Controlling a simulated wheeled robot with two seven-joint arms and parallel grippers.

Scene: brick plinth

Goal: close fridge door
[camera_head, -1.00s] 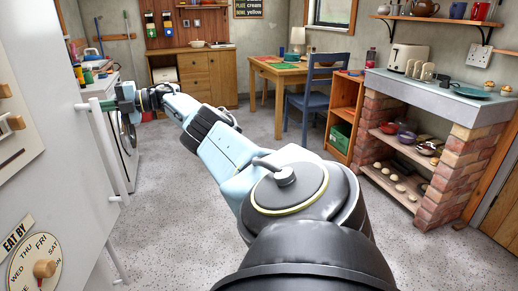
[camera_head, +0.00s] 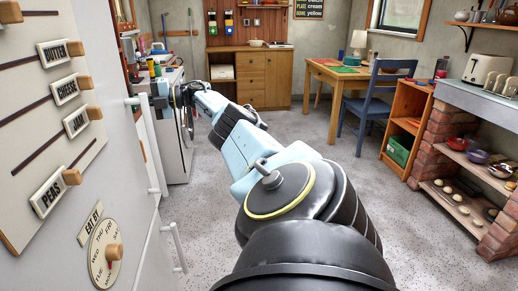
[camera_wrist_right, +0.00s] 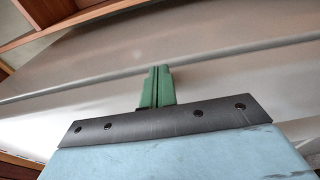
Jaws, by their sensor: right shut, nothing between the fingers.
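The white fridge door (camera_head: 125,165) fills the left of the head view, with labelled wooden sliders and a round dial on its face. A pale vertical bar handle (camera_head: 150,155) runs near its right edge. My right arm reaches forward and left to it. My right gripper (camera_head: 140,100) is at the door's edge near the top of the handle; I cannot tell if it touches. In the right wrist view its green fingers (camera_wrist_right: 156,86) are together and empty, in front of a pale ridged surface. My left gripper is not in view.
A white front-loading machine (camera_head: 175,140) stands beyond the door. A wooden cabinet (camera_head: 262,78), a table (camera_head: 325,78) and a blue chair (camera_head: 372,105) are at the back. A brick plinth (camera_head: 440,125) with shelves is at the right. The grey speckled floor between is clear.

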